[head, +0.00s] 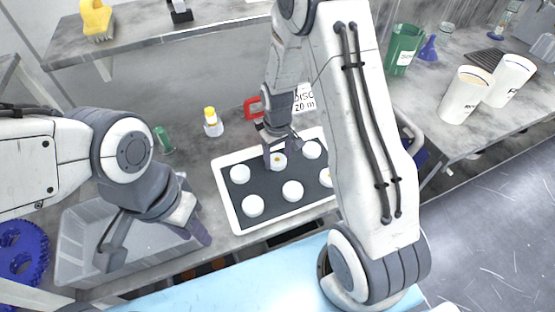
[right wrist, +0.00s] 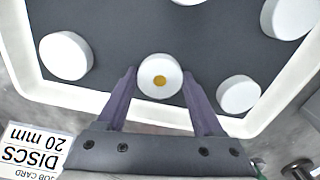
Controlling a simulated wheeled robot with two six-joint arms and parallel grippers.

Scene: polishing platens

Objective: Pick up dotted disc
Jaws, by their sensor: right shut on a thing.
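A white disc with an orange dot (right wrist: 160,76) is between the fingertips of my right gripper (right wrist: 160,90), which is shut on it. In the head view this disc (head: 278,160) is at the far row of a white-rimmed tray (head: 228,205) with a dark floor; I cannot tell whether it is lifted. My right arm partly hides the tray's right side. My left gripper (head: 157,243) is open and empty over a grey bin (head: 75,240).
A job card reading DISCS 20 mm (right wrist: 40,150) stands beyond the tray. A yellow-capped bottle (head: 212,123) and a green object (head: 163,140) are left of it. White cups (head: 467,95) and a green container (head: 403,48) stand on the right bench.

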